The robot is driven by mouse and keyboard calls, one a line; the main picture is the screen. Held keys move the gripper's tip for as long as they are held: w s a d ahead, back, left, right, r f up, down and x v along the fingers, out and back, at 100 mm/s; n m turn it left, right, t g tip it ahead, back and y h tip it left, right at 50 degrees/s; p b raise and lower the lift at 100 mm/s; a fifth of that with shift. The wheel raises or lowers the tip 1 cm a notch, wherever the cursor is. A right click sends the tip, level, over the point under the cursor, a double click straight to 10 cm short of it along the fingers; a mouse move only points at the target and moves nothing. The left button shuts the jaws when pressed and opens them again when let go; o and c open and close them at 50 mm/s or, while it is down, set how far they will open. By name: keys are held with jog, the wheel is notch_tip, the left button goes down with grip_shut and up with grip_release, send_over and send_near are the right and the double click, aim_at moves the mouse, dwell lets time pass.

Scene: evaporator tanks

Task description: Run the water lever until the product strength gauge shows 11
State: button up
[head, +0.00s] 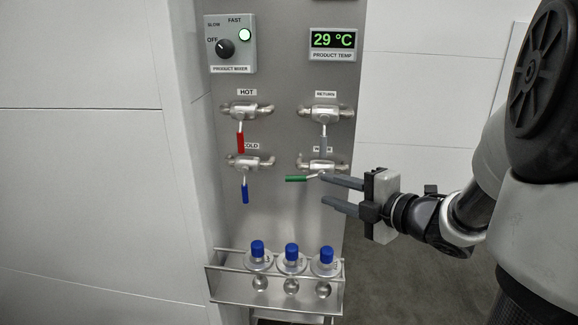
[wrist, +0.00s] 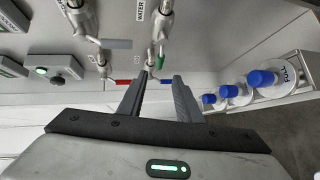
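The water lever (head: 301,178) has a green handle on a steel valve at the lower right of the panel; the handle lies about level and points left. Its label is partly hidden behind my gripper. My gripper (head: 327,190) is open, with its two fingers apart, close to the right end of that valve. In the wrist view the green handle (wrist: 161,61) shows just beyond the fingertips (wrist: 161,77), with nothing held between them. I cannot tell whether a finger touches the valve. The product strength gauge is not in view.
A red HOT lever (head: 241,143), a blue COLD lever (head: 245,193) and a grey RETURN lever (head: 323,143) hang downward nearby. Below, a rack (head: 275,291) holds blue-capped bottles. The temperature display (head: 333,39) reads 29 °C. The mixer knob (head: 226,48) is above left.

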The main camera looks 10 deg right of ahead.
aim_at(305, 177)
jog(key=x, duration=1.7)
grip_shut()
